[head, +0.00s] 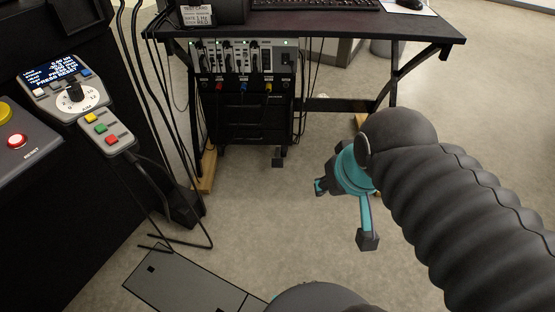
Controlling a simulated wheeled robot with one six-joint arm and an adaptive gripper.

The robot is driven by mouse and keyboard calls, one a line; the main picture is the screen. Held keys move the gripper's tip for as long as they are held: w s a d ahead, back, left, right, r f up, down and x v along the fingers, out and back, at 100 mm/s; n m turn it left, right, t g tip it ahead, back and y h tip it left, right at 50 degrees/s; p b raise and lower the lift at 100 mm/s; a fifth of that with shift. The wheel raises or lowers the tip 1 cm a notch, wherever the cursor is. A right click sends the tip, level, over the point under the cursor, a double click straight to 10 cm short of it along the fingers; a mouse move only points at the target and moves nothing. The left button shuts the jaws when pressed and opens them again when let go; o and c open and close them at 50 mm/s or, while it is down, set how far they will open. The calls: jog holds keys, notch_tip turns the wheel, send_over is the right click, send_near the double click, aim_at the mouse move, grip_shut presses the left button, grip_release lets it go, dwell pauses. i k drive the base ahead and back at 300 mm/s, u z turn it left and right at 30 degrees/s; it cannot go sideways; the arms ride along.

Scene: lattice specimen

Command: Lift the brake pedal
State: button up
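A small dark pedal-like piece (277,160) sticks out low at the front of the black equipment cabinet (245,128) under the desk. It is probably the brake pedal; it is too small to tell clearly whether it is up or down. My gripper (344,213) has teal and dark parts and is above the floor, to the right of the pedal and nearer the camera. Its two dark fingertips are spread well apart, with nothing between them. It is not touching the pedal. My arm hides part of the gripper's back.
The black desk (320,24) has a brace and legs right of the cabinet. Cables hang on the cabinet's left. A dark machine with a control panel (66,90) and a button pendant (106,133) stands at left. Bare floor (245,210) lies before the cabinet.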

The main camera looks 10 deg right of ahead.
aim_at(278, 162)
jog(key=k, duration=0.65)
jog(key=z, duration=0.85)
jog(key=i, duration=1.7)
jog(key=u, duration=0.9)
